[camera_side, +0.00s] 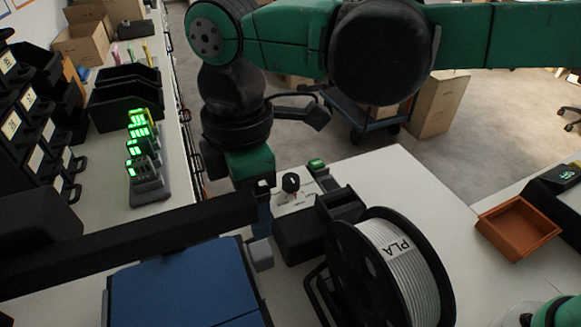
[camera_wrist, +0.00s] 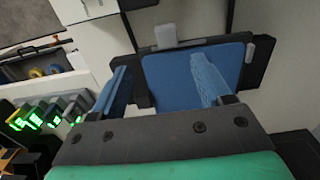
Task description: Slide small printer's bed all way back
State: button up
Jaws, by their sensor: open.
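The printer's bed is a blue plate (camera_side: 190,285) at the lower left of the side view, in front of the black crossbeam (camera_side: 120,248). A grey tab (camera_side: 260,255) sticks out at its right edge. In the wrist view the bed (camera_wrist: 180,75) lies beyond my fingers, with a pale tab (camera_wrist: 165,37) at its far edge. My gripper (camera_side: 262,212) points down near the crossbeam's right end; its tips are partly hidden in the side view. In the wrist view my gripper (camera_wrist: 160,80) is open, its two blue fingers apart with nothing held between them. I cannot tell whether they touch the bed.
A large PLA filament spool (camera_side: 405,270) stands right of the printer. A control box with a knob (camera_side: 291,183) sits behind. A charger with green lights (camera_side: 145,160) and black bins (camera_side: 125,95) stand at left.

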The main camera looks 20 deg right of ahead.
aim_at(258, 244)
notch_tip(258, 244, down, 9)
jog(key=shift+f, duration=0.1)
jog(key=w, duration=0.3)
jog(key=shift+w, duration=0.2)
jog(key=w+d+r+m+t+y, duration=0.1)
jog(key=w+d+r+m+t, duration=0.1)
jog(key=d+r+m, duration=0.6)
jog(key=s+d+m+t, duration=0.2)
jog(key=d+m, duration=0.3)
jog(key=d, duration=0.4)
jog(key=s+d+m+t+h, duration=0.1)
jog(key=s+d+m+t, duration=0.2)
jog(key=d, duration=0.7)
jog(key=shift+s+m, duration=0.7)
jog(key=shift+m, duration=0.3)
